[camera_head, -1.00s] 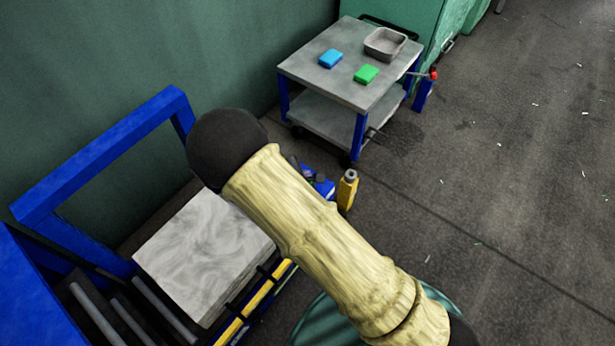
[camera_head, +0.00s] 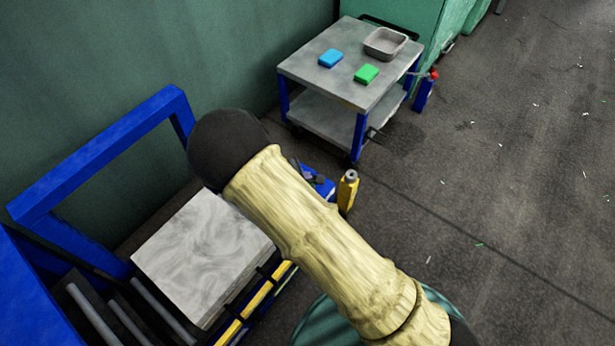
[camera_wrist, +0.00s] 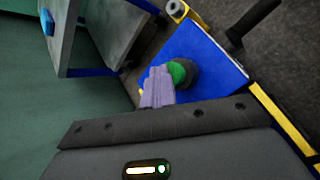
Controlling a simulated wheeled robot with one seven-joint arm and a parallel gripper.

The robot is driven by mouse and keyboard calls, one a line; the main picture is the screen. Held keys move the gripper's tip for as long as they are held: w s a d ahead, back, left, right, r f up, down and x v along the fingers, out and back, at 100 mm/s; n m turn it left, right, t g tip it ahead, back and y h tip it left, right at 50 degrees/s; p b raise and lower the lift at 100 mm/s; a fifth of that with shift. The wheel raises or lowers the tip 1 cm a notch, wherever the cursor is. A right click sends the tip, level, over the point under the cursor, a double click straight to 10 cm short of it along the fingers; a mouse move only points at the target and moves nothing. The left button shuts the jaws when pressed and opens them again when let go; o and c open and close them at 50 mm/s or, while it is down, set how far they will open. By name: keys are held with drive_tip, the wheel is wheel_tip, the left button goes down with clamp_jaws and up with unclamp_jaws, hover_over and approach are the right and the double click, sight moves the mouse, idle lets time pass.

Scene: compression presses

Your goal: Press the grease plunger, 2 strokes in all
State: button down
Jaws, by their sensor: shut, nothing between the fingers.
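In the wrist view my gripper (camera_wrist: 157,72) is shut and empty, its pale fingers pointing at a blue panel (camera_wrist: 210,50). A round green cap (camera_wrist: 179,73) in a dark collar stands on that panel, just right of the fingertips and partly overlapped by them. I cannot tell whether they touch. A yellow upright body with a grey round top (camera_head: 348,190) stands beside the panel; its top also shows in the wrist view (camera_wrist: 177,8). No label shows which of the two is the grease plunger. In the head view my arm hides my gripper.
A dark-gripped lever (camera_wrist: 248,26) rises at the panel's right side. A grey slab (camera_head: 200,255) lies by a blue frame (camera_head: 105,150) at left. A cart (camera_head: 310,72) behind holds a blue block (camera_head: 330,58), a green block (camera_head: 366,74) and a tray (camera_head: 385,43).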

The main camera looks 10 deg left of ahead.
idle(0.3)
drive_tip(key=shift+r+p, duration=0.85)
drive_tip(key=shift+r, duration=0.45)
wheel_tip(320, 180, up, 5)
drive_tip(key=p, duration=0.3)
idle(0.6)
